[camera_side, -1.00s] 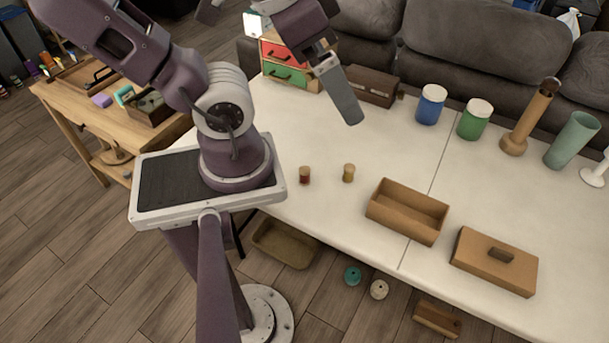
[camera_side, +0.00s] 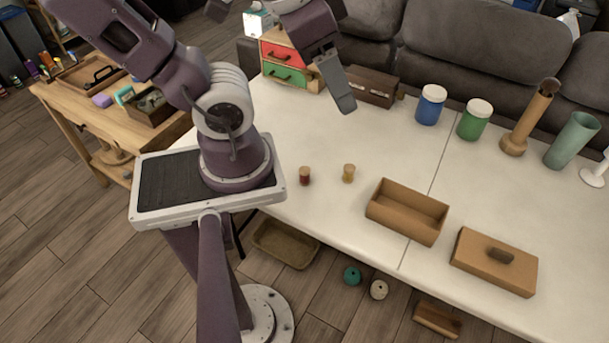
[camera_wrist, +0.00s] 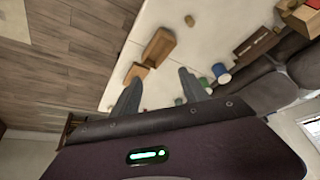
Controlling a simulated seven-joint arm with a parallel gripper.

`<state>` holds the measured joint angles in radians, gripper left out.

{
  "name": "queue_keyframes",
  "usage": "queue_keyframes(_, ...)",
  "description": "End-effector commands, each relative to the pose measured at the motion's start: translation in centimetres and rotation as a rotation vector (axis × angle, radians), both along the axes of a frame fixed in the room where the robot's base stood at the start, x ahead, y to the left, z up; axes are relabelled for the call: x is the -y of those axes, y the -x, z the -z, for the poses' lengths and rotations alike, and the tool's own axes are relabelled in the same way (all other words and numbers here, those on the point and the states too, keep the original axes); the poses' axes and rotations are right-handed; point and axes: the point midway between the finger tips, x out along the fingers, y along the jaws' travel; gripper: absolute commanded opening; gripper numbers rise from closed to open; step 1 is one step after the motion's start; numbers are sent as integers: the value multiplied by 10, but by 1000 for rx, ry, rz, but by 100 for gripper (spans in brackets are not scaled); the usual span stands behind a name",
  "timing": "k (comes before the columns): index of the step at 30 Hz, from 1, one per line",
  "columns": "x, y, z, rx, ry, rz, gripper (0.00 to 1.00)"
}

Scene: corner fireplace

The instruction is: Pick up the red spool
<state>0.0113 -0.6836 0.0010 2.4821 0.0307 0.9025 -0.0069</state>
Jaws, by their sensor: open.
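The red spool (camera_side: 305,175) stands upright on the near left part of the white table (camera_side: 400,140). A yellow spool (camera_side: 348,173) stands a little to its right, apart from it. My gripper (camera_side: 340,100) is above the table, higher in the picture than both spools, with clear space between. In the wrist view my gripper (camera_wrist: 159,78) shows two spread fingers with nothing held between them. I cannot clearly make out the red spool in the wrist view.
An open brown box (camera_side: 407,212) and its lid (camera_side: 494,262) lie to the right. Blue (camera_side: 430,105) and green (camera_side: 474,120) jars stand behind. A small drawer chest (camera_side: 289,62) and a dark wooden box (camera_side: 373,85) sit near my gripper. Table around the spools is clear.

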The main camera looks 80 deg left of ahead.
Motion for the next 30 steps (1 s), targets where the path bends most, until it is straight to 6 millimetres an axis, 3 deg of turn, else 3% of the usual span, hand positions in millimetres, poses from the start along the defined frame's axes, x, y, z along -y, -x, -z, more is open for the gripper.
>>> queue_keyframes(5, -21, -31, 43, -309, -160, 88, 52)
queue_keyframes(8, -35, -48, 79, -501, -283, 170, 52)
queue_keyframes(14, -65, -68, 174, -868, -551, 391, 52)
queue_keyframes(17, -82, -65, 228, -1035, -688, 530, 52)
queue_keyframes(22, -115, -42, 312, -1266, -890, 774, 52)
queue_keyframes(25, -130, -27, 340, -1343, -958, 873, 52)
queue_keyframes(30, -142, -17, 357, -1383, -996, 930, 52)
